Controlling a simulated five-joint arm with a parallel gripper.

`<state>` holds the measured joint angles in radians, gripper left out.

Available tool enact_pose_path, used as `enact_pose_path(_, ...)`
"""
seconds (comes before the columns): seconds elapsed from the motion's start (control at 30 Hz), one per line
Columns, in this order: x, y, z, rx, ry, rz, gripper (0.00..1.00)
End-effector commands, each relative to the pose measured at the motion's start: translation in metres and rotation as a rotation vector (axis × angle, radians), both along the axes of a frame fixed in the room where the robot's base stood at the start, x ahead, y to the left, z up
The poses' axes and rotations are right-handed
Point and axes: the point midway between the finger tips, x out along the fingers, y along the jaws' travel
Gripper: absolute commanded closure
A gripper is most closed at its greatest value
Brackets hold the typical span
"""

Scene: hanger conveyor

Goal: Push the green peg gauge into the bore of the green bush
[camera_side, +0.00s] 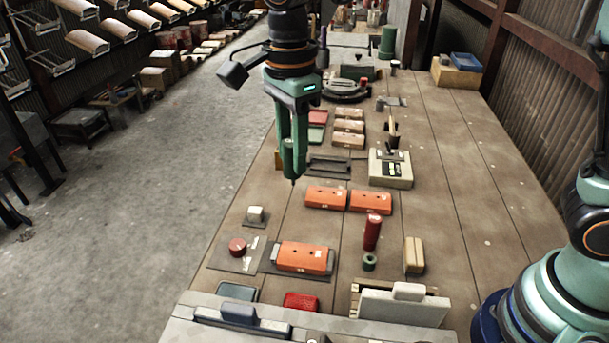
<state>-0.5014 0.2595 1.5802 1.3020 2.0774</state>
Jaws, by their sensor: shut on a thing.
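The green bush (369,262), a short ring with a dark bore, stands on the bench near the front, just in front of an upright red cylinder (372,232). My gripper (292,174) points down above the bench's left side, behind and to the left of the bush and well apart from it. It is shut on a slim green cylinder (288,158), which looks like the green peg gauge. The peg is close in colour to my teal fingers, which partly hide it, so its lower end is hard to make out.
Orange blocks (326,197) lie in front of my gripper, another orange block (303,257) is left of the bush, and a tan block (414,256) is right of it. A grey-white device (390,169) stands farther back. The bench's right side is mostly clear.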

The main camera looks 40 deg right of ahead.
Motion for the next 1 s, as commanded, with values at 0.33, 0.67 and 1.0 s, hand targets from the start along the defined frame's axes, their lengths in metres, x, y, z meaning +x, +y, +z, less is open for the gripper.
enact_pose_path(0.33, -0.013, -0.025, -0.013, -0.001, 0.003, -0.002, 1.0)
enact_pose_path(0.67, -0.059, -0.08, -0.076, -0.001, 0.001, 0.001, 1.0)
enact_pose_path(1.0, -0.093, -0.108, -0.11, 0.0, 0.0, 0.005, 1.0)
